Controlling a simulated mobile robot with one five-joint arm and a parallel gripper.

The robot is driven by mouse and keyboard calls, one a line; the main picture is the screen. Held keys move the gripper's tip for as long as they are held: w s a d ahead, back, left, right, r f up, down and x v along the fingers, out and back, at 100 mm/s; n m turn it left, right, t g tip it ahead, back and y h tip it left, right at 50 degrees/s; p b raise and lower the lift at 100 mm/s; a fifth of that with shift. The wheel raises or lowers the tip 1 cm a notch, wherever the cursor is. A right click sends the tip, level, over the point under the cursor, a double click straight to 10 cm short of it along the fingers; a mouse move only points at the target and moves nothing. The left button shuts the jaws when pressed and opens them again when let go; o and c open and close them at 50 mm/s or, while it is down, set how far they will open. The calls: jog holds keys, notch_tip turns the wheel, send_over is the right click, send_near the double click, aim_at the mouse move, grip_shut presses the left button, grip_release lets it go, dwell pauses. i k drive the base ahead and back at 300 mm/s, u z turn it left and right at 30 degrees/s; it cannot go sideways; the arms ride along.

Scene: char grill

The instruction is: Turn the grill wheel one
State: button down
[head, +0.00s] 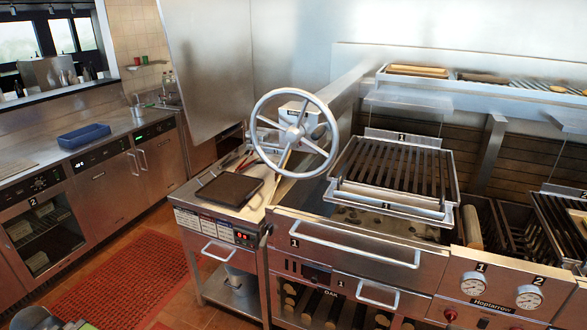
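The grill wheel (294,134) is a light grey metal handwheel with a thick rim, a round hub and several spokes. It stands upright near the middle of the head view, on a bracket at the left end of the grill. The grill grate (396,168), marked 1, lies to the right of the wheel, raised on its frame above the grill bed. Nothing is touching the wheel. My gripper cannot be made out in this view. A small grey-green shape at the bottom left edge is cut off and too partial to name.
A side cart (222,217) with a dark flat plate (229,189) stands left of the wheel. The grill's front has a long handle (355,246) and gauges (473,284). A red floor mat (130,275) covers free floor on the left. Counters with a blue tray (84,136) line the left.

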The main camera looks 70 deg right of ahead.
aim_at(295, 134)
jog(key=u, duration=0.25)
jog(key=i, duration=0.9)
jog(key=u, duration=0.05)
